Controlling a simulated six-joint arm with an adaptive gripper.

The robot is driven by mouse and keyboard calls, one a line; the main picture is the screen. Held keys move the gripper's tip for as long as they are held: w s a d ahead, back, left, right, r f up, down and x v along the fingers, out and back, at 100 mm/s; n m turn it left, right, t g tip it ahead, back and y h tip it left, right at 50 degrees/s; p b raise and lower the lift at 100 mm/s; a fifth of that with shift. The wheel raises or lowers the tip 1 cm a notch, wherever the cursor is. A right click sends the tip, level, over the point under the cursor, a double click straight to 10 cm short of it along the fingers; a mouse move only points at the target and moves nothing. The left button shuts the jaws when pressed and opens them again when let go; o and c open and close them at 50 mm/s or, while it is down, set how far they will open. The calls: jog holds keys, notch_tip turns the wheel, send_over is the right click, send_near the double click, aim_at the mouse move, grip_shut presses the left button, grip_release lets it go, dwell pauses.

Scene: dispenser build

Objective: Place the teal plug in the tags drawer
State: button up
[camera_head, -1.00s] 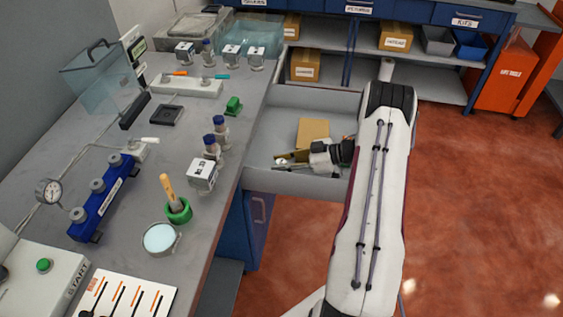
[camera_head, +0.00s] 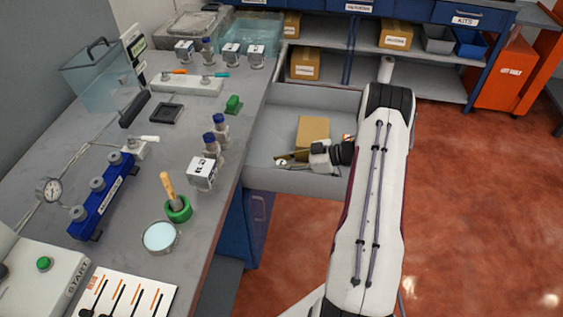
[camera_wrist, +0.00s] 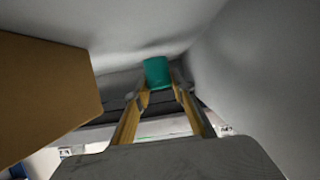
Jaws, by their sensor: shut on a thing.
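The teal plug (camera_wrist: 157,72) shows in the wrist view between the tips of my gripper (camera_wrist: 160,91), which is shut on it. Pale grey walls surround it there, and I cannot tell whether it touches the floor below. In the head view my gripper (camera_head: 284,161) is low inside an open grey drawer (camera_head: 270,182) beside the bench, with its fingers pointing left. The plug is too small to make out clearly in that view. No tags label on this drawer is readable.
A tan box (camera_head: 313,130) stands in the drawer behind my gripper; it also shows close on the left in the wrist view (camera_wrist: 45,95). The bench (camera_head: 130,205) left of the drawer holds bottles, a mortar (camera_head: 178,209) and a blue manifold (camera_head: 103,202).

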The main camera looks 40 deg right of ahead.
jog(key=o, duration=1.2)
jog(key=shift+c, duration=0.2)
jog(key=shift+r, duration=0.15)
jog(key=shift+r, duration=0.5)
jog(key=v, duration=0.7)
jog(key=shift+s+d, duration=0.15)
jog(key=shift+r, duration=0.1)
